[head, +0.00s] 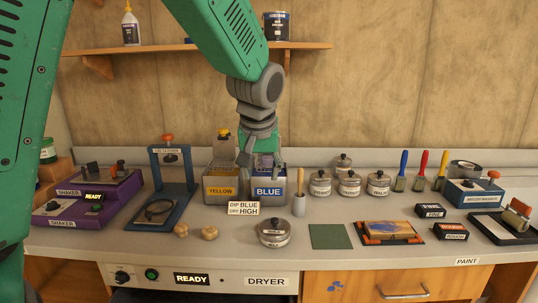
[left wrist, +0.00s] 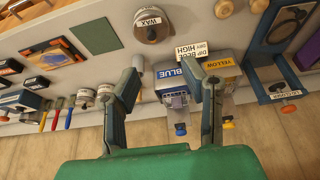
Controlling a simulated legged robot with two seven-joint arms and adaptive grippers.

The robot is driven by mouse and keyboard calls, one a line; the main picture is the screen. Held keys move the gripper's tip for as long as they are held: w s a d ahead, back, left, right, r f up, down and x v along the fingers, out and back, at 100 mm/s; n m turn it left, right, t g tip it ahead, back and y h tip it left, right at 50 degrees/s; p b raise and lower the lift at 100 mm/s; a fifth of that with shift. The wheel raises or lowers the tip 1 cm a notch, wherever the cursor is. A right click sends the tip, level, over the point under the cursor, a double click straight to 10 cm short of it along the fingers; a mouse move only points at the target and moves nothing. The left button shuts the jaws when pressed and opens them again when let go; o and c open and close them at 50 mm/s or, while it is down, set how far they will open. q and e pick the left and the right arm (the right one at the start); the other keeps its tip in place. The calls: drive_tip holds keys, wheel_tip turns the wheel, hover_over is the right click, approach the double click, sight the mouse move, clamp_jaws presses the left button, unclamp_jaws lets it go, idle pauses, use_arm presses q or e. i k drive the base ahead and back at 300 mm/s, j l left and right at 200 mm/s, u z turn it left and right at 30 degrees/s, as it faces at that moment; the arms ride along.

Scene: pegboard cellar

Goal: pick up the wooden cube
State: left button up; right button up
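I cannot clearly make out a wooden cube in either view. Two small rounded wooden pieces (head: 209,233) lie on the bench in front of the yellow tank; they also show at the top of the left wrist view (left wrist: 223,9). My left gripper (head: 262,161) points down over the yellow tank (head: 220,190) and the blue tank (head: 268,188). In the left wrist view its two fingers (left wrist: 170,88) are spread wide with nothing held, on either side of the blue tank (left wrist: 190,72). The fingers partly hide the tanks' insides. My right gripper is not in view.
A "DIP BLUE DRY HIGH" sign (head: 243,208) and a wax tin (head: 274,232) stand in front. The purple shakers (head: 80,205) are at left. Several lidded jars (head: 349,184) and brushes (head: 421,172) stand at right. A wooden shelf (head: 180,48) runs behind my arm.

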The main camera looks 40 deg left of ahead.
sight(267, 160)
drive_tip(key=i+j, duration=0.75)
drive_tip(key=j, duration=0.2)
